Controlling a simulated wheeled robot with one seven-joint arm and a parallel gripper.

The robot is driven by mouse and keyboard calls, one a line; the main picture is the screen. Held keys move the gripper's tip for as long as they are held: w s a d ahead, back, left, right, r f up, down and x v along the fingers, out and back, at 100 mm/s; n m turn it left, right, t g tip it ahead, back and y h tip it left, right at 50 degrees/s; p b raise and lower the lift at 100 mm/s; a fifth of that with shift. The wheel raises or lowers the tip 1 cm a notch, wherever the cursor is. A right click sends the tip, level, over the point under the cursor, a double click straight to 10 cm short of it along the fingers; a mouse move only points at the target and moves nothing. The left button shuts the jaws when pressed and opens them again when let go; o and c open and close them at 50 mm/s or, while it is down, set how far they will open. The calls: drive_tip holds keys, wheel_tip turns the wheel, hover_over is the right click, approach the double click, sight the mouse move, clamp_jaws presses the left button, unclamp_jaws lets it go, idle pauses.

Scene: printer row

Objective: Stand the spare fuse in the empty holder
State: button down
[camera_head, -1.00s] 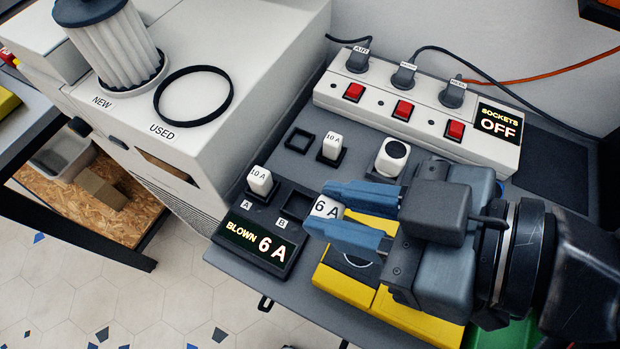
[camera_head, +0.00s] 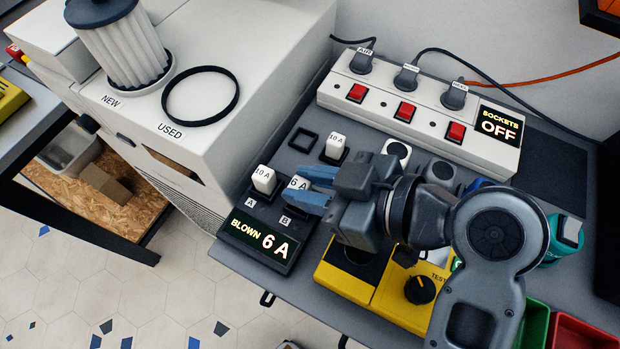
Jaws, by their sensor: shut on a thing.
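A white fuse marked 6 A (camera_head: 298,184) is between the blue fingers of my gripper (camera_head: 318,192), which is shut on it. It looks upright and is over or in holder B of the dark fuse block (camera_head: 230,215). The fingers and fuse cover most of holder B, so I cannot tell whether the fuse touches its bottom. Holder A beside it, on the left, bears a white 10 A fuse (camera_head: 263,179). The block's display (camera_head: 262,240) reads BLOWN 6 A.
Behind are an empty square holder (camera_head: 303,140), another 10 A fuse (camera_head: 335,146) and a power strip (camera_head: 420,108) reading SOCKETS OFF. A yellow tester (camera_head: 402,302) lies in front, under my arm. A white printer (camera_head: 240,110) with a filter (camera_head: 122,45) stands at left.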

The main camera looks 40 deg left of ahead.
drive_tip(key=shift+f, duration=0.1)
drive_tip(key=shift+f+b, duration=0.35)
drive_tip(key=shift+b, duration=0.05)
drive_tip(key=shift+f, duration=0.2)
drive_tip(key=c, duration=0.9)
unclamp_jaws()
drive_tip(key=shift+r, duration=0.1)
drive_tip(key=shift+r+p, duration=0.45)
drive_tip(key=shift+r, duration=0.1)
drive_tip(key=shift+w+d+r, duration=0.15)
drive_tip(key=shift+d+r, duration=0.1)
drive_tip(key=shift+d, duration=0.05)
drive_tip(key=b+v, duration=0.1)
drive_tip(key=v, duration=1)
drive_tip(key=shift+d, duration=0.2)
